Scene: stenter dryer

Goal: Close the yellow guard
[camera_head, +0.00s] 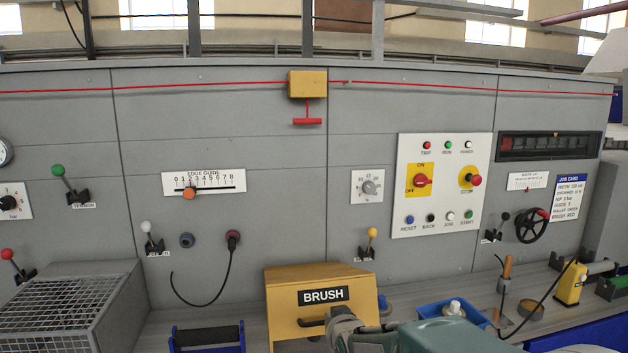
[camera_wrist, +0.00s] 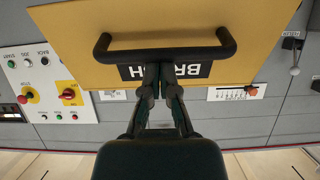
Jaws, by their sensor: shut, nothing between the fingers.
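The yellow guard (camera_head: 285,288) is a box-like cover marked BRUSH, standing on the bench at the lower middle of the head view. A dark bar handle (camera_head: 310,323) is on its front, below the label. In the wrist view the guard (camera_wrist: 200,20) appears upside down, and its handle (camera_wrist: 125,53) crosses in front of the yellow face. My gripper (camera_wrist: 158,72) is shut and empty, its fingertips over the label and close to the middle of the handle. I cannot tell whether they touch it. In the head view my arm hides the guard's lower right part.
A mesh-covered box (camera_head: 65,305) stands at the left. A blue roller stand (camera_head: 207,338) is left of the guard, and a blue tray (camera_head: 460,318) is to its right. The control panel (camera_head: 440,190) is on the grey wall above, and a black cable (camera_head: 222,285) hangs left of the guard.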

